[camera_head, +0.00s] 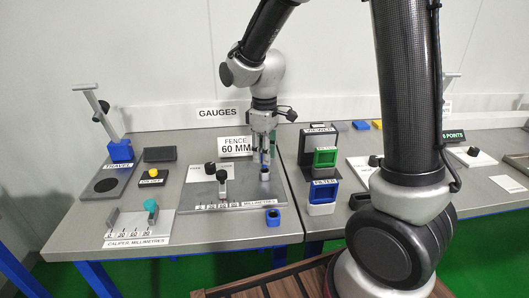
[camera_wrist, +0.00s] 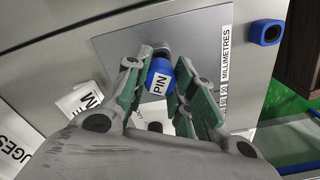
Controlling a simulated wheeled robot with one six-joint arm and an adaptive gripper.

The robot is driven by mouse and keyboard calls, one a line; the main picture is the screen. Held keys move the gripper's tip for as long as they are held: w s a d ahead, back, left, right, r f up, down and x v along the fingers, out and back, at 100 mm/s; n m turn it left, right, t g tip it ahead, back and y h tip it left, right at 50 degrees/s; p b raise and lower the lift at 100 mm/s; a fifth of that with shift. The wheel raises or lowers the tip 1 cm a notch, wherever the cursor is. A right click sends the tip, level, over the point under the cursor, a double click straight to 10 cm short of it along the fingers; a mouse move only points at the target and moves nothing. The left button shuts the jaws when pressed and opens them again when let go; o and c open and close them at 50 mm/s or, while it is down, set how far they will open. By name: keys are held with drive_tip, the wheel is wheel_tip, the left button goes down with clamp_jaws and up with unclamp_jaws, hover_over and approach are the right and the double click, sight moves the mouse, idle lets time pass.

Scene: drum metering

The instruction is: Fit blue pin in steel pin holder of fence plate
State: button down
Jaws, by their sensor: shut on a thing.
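My gripper (camera_head: 263,148) is upright over the right part of the grey fence plate (camera_head: 240,192). It is shut on the blue pin (camera_wrist: 158,76), which carries a white PIN label and sits between the green-padded fingers (camera_wrist: 160,95) in the wrist view. The steel pin holder (camera_head: 265,174) stands on the plate just below the fingers; a grey rounded part of it (camera_wrist: 162,53) shows beyond the pin in the wrist view. The pin's lower end is hidden, so I cannot tell whether it is inside the holder or above it.
A small blue socket block (camera_head: 272,217) stands in front of the plate. A black-knobbed slider (camera_head: 222,178) is left on the plate. Green (camera_head: 325,157) and blue (camera_head: 323,192) frames stand to the right.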

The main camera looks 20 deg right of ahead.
drive_tip(key=shift+f, duration=1.65)
drive_tip(key=c, duration=1.1)
unclamp_jaws()
wheel_tip(320, 180, up, 12)
